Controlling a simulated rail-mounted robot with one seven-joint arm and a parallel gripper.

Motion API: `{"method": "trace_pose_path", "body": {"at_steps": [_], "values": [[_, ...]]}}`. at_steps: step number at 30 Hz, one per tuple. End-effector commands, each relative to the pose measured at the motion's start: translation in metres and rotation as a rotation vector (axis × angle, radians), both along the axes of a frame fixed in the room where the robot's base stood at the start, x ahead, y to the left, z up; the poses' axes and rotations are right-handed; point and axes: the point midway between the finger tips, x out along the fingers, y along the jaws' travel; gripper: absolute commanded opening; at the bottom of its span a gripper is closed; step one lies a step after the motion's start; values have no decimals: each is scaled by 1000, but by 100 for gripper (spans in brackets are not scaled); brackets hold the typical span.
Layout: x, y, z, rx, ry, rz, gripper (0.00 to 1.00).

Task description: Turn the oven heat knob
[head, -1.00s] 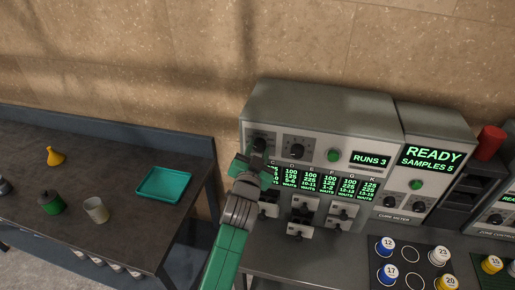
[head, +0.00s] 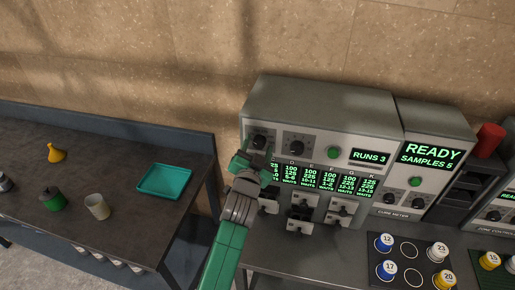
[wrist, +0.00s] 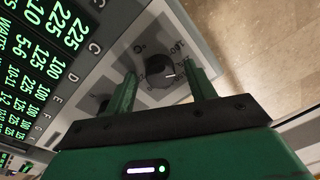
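A black round knob (head: 259,142) sits at the left end of the grey machine's upper panel. It also shows in the wrist view (wrist: 159,71), with a white pointer mark and a printed scale around it. Its name is not readable. A second black knob (head: 297,147) is to its right. My gripper (head: 254,158) is just in front of and below the left knob. In the wrist view its two green fingers are apart, one to each side of that knob in the picture. Nothing is held. The knob appears beyond the fingertips, and I see no contact.
The grey machine (head: 320,100) has a green button (head: 333,153), green-lit displays and several lower levers. A cure meter (head: 430,140) adjoins it on the right. Lidded samples stand in front. A dark table (head: 110,220) with a teal tray (head: 165,182) is at left.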

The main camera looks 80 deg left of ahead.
Motion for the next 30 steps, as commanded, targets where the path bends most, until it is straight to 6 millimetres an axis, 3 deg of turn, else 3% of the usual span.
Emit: {"method": "trace_pose_path", "body": {"at_steps": [5, 15, 18, 28, 30], "values": [[-1, -3, -1, 0, 0, 0, 55], [-24, -60, -4, -1, 0, -2, 55], [-29, -69, -4, -1, 1, 0, 55], [-29, -73, -2, 1, -1, -2, 55], [-15, -80, 10, 9, -22, -29, 55]]}}
